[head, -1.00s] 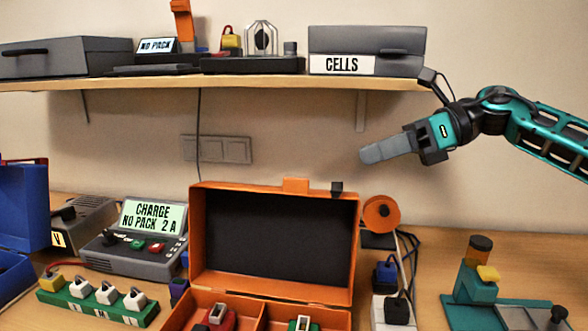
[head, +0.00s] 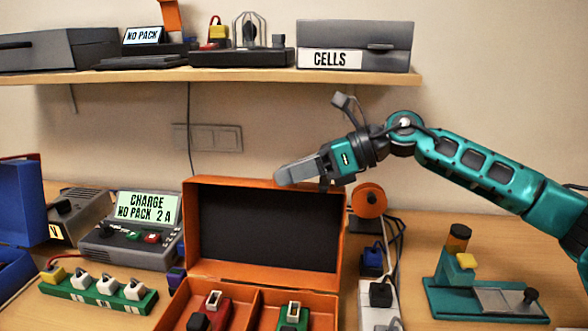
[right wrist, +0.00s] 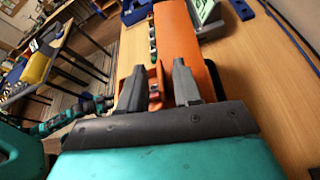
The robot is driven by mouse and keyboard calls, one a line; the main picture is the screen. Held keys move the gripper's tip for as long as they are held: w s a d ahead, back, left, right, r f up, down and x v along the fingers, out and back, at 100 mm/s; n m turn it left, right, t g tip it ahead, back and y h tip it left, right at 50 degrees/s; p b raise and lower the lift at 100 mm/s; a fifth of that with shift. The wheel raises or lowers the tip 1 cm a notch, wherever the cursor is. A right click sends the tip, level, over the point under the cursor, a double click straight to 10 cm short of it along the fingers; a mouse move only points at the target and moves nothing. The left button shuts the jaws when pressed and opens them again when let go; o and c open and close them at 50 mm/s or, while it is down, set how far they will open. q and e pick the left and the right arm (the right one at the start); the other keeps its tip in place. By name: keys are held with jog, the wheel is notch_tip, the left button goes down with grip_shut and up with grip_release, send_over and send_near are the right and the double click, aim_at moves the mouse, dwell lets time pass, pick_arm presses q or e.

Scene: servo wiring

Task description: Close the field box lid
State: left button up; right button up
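The orange field box (head: 263,270) stands open on the bench, its dark-lined lid (head: 193,235) upright at the back. A red part (head: 222,312) and a green part (head: 293,316) sit in its separate compartments. My right gripper (head: 283,175) is at the lid's top edge, around the middle of its width. In the right wrist view the gripper (right wrist: 158,68) has its two grey fingers apart, with the orange lid (right wrist: 178,30) running past them. I cannot tell whether the fingers touch the lid. My left gripper is not in view.
A grey charger (head: 135,240) and a green strip with white plugs (head: 98,290) stand left of the box. An orange reel (head: 369,200), a power strip (head: 366,315) and a teal fixture (head: 480,300) are right. A shelf (head: 240,78) hangs above.

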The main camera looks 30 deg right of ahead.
jog(key=shift+c, duration=0.5)
grip_shut()
dwell(0.8)
